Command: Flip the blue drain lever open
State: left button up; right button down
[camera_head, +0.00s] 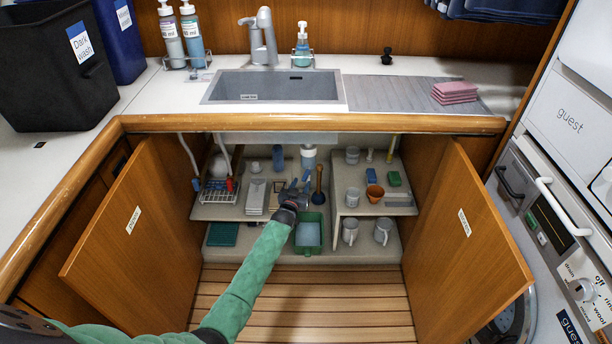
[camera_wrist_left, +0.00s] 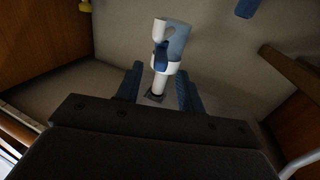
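The left wrist view shows a white and grey-blue drain fitting (camera_wrist_left: 175,42) with a dark blue lever (camera_wrist_left: 161,56) on its near side. A white stem runs down from it between the fingers of my left gripper (camera_wrist_left: 160,88). The two fingers are apart, one on each side of the stem. I cannot tell if they touch it. In the head view my left gripper (camera_head: 294,190) reaches into the open cabinet under the sink. A white and grey-blue fitting (camera_head: 308,157) shows just beyond it there. The lever is too small to make out in the head view. My right gripper is not in view.
Cabinet doors stand open at left (camera_head: 135,240) and right (camera_head: 465,235). A green bin (camera_head: 309,236) sits below my gripper. A wooden-handled plunger (camera_head: 318,185), mugs (camera_head: 382,231) and a terracotta pot (camera_head: 375,192) are nearby. The slatted floor in front is clear.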

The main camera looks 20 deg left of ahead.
aim_at(309, 170)
pick_arm(q)
jog(key=shift+w+d, duration=0.15)
jog(key=shift+w, duration=3.05)
grip_shut()
